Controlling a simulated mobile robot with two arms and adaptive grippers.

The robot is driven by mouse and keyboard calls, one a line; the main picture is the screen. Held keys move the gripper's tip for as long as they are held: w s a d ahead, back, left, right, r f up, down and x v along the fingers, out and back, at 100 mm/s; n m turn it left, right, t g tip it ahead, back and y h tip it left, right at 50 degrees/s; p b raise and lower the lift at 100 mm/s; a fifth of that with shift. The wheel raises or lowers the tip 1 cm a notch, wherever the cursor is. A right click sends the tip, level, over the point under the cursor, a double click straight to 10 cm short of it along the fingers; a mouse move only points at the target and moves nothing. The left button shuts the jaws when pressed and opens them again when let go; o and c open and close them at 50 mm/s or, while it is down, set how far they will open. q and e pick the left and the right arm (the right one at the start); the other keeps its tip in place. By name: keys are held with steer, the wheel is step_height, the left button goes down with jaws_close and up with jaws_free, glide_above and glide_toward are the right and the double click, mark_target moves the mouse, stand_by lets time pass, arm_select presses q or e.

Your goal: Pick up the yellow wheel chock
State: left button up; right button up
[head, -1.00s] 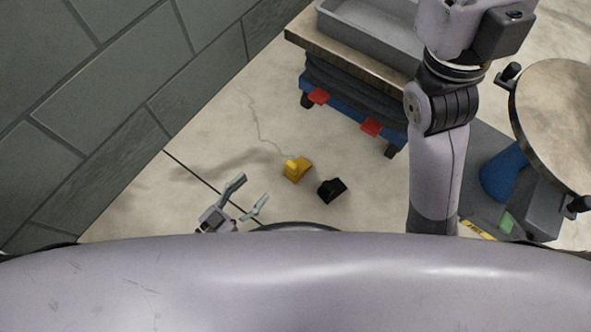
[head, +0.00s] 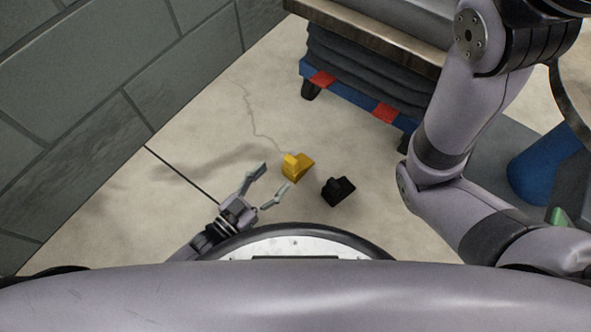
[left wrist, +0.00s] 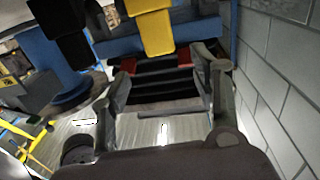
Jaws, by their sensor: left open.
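The yellow wheel chock (head: 297,167) lies on the pale floor in the middle of the head view. It also shows at the top of the left wrist view (left wrist: 153,28), beyond the fingertips. My left gripper (head: 272,180) is open and empty, just to the lower left of the chock, with its fingers pointing toward it. The two fingers also show in the left wrist view (left wrist: 165,70). No finger visibly touches the chock. My right arm crosses the right side of the head view, but its gripper is out of view.
A black chock (head: 338,191) lies close to the right of the yellow one; it also shows in the left wrist view (left wrist: 62,32). A blue wheeled dolly with a dark stack (head: 362,81) stands behind. A grey block wall (head: 100,110) bounds the left.

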mark_target(288, 162)
arm_select(q)
steer(key=b+x, duration=0.1)
steer(key=x, duration=0.3)
steer(key=shift+w+f+b, duration=0.1)
steer(key=shift+b, duration=0.25)
steer(key=b+x, duration=0.4)
steer(key=shift+w+d+f, duration=0.15)
steer(key=shift+w+d, duration=0.05)
steer(key=shift+w, duration=0.05)
steer(key=shift+w+d, duration=0.2)
steer(key=shift+c, duration=0.6)
jaws_close()
